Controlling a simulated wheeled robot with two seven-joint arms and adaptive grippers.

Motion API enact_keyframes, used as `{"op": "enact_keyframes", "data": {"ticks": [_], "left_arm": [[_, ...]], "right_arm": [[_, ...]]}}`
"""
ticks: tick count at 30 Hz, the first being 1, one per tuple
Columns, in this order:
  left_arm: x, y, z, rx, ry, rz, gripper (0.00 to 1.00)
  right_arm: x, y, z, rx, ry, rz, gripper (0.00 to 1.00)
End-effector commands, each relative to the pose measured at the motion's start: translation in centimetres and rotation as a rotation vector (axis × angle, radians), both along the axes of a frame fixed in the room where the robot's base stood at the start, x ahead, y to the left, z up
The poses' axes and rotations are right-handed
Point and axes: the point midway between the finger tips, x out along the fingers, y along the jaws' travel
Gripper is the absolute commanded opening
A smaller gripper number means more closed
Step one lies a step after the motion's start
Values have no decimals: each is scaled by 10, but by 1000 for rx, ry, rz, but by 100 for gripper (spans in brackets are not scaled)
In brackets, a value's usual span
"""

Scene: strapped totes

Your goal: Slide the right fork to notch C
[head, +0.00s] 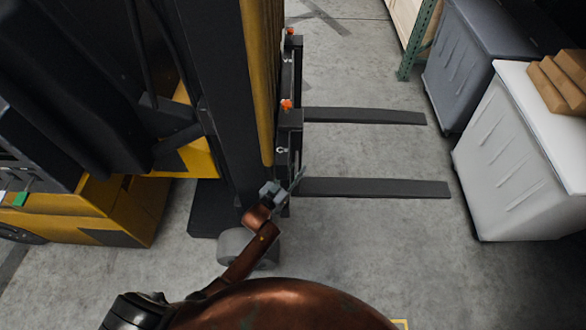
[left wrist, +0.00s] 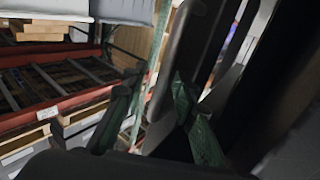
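The right fork (head: 375,188) is the nearer of two flat dark forks in the head view. It juts right from the carriage (head: 290,130) of a yellow and black forklift. The other fork (head: 365,116) lies beyond it, roughly parallel. My left gripper (head: 296,180) is at the root of the right fork, beside the carriage; contact cannot be told. In the left wrist view its two fingers (left wrist: 158,110) are apart, with a dark upright part (left wrist: 190,50) just beyond them. My right gripper is not in view.
A white bin (head: 510,150) with cardboard boxes (head: 560,80) and a grey bin (head: 470,60) stand right of the fork tips. Racking (head: 420,40) is at the back. The forklift's yellow body (head: 110,215) fills the left. Bare floor lies around the forks.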

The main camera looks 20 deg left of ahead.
Motion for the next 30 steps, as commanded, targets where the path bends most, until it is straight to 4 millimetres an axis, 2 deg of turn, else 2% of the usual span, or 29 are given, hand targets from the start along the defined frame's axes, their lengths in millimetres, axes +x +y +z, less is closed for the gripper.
{"op": "enact_keyframes", "data": {"ticks": [5, 17, 30], "left_arm": [[0, 1, 0, 0, 1, 1, 26], [0, 0, 0, 0, 1, 0, 0], [0, -1, -1, 0, 1, -2, 0]], "right_arm": [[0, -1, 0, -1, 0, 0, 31], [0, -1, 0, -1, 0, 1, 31], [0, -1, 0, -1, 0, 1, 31]]}}
